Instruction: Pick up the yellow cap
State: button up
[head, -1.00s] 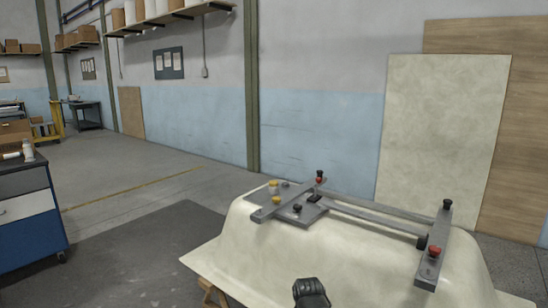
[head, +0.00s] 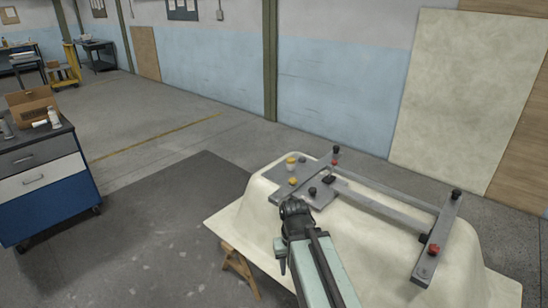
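Two small yellow caps show on the grey plate (head: 284,176) at the left end of the metal frame, on top of the upturned bathtub shell (head: 262,217). The farther yellow cap (head: 291,159) sits near the plate's far edge. The nearer yellow cap (head: 292,181) sits just beyond my gripper in the picture. My gripper (head: 294,206) is dark and at the end of my arm, over the near left part of the shell. Its fingers are too small and dark to tell open from shut. I cannot tell whether it touches anything.
Metal bars with black knobs and red knobs (head: 433,249) cross the shell to the right. A grey knob (head: 302,160) stands beside the farther cap. A blue drawer cabinet (head: 45,180) stands at left. The floor between is clear.

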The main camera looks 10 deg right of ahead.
aim_at(290, 160)
jog(key=u, duration=0.95)
jog(key=i, duration=1.3)
jog(key=u, duration=0.75)
jog(key=i, duration=1.85)
jog(key=z, duration=0.9)
jog(key=i, duration=0.8)
jog(key=z, duration=0.75)
jog(key=k, duration=0.85)
jog(key=z, duration=0.25)
jog(key=i, duration=0.7)
jog(key=u, duration=0.25)
jog(key=k, duration=0.75)
jog(key=z, duration=0.15)
jog(key=i, duration=0.9)
